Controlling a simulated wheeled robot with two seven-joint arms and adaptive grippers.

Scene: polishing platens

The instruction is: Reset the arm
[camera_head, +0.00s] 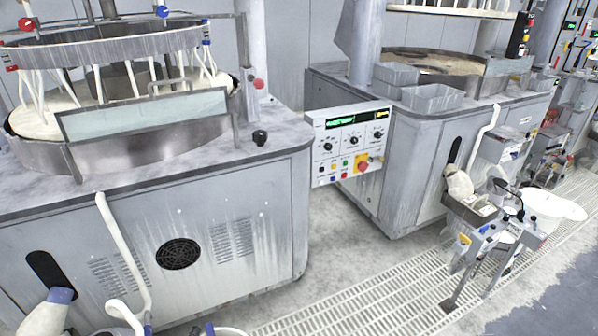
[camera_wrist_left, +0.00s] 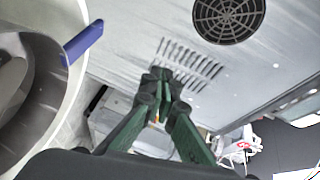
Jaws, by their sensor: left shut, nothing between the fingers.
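My left gripper (camera_wrist_left: 160,82) shows in the left wrist view, with dark fingertips and green finger links. Its fingertips are together with nothing between them. They show against the grey cabinet front, below the vent slots (camera_wrist_left: 190,65) in the picture. I cannot make out the left gripper clearly in the head view. My right gripper is in neither view.
A grey polishing machine (camera_head: 190,230) fills the left, with a round fan grille (camera_head: 178,253). A control panel (camera_head: 352,140) stands beside it. A second machine (camera_head: 410,170) is behind at right. A white rounded rim with a blue part (camera_wrist_left: 85,42) is close at left. Floor grating (camera_head: 370,300) runs in front.

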